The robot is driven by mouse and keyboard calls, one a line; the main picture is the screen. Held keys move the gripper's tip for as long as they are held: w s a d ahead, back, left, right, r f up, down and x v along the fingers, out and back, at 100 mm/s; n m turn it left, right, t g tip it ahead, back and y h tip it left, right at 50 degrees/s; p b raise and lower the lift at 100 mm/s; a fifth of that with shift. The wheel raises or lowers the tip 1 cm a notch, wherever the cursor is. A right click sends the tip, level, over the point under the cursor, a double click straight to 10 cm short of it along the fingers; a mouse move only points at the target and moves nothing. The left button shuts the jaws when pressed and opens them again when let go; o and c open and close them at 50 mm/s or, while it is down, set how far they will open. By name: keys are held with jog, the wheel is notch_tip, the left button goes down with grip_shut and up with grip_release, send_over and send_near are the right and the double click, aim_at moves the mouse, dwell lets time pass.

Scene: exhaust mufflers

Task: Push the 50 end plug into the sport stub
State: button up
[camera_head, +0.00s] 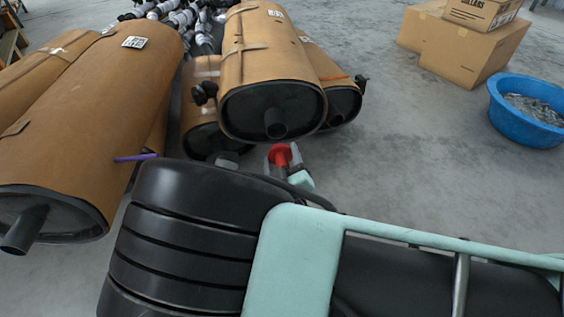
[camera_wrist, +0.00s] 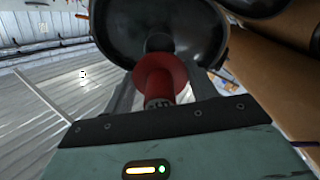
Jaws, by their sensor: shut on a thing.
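My gripper (camera_head: 283,158) is shut on a red end plug (camera_head: 280,154), just below and in front of the middle cardboard-wrapped muffler (camera_head: 268,60). The plug also shows in the wrist view (camera_wrist: 160,75), its wide red flange facing away from my gripper (camera_wrist: 160,90). A dark pipe stub (camera_head: 275,122) sticks out of that muffler's black end. In the wrist view the stub (camera_wrist: 158,42) lies straight beyond the flange, which overlaps its lower part. I cannot tell whether plug and stub touch. No sport label is readable on this stub.
A large wrapped muffler (camera_head: 90,120) with its own stub (camera_head: 24,230) lies at the left. Another muffler (camera_head: 340,95) lies close at the right of the middle one. Cardboard boxes (camera_head: 475,50) and a blue tub (camera_head: 527,112) stand at the right. Floor between is clear.

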send_near(276, 126)
jog(key=shift+w+f, duration=0.1)
jog(key=shift+w, duration=1.55)
jog(key=shift+a, duration=0.1)
jog(key=shift+p, duration=0.5)
dwell(0.9)
jog(key=shift+w+a, duration=0.1)
jog(key=shift+w, duration=1.35)
jog(key=o, duration=1)
jog(key=shift+o, duration=0.2)
jog(key=s+d+p, duration=0.1)
jog(key=s+p, duration=0.6)
jog(key=s, duration=1)
jog(key=shift+s+d, duration=0.15)
jog(key=shift+d, duration=0.2)
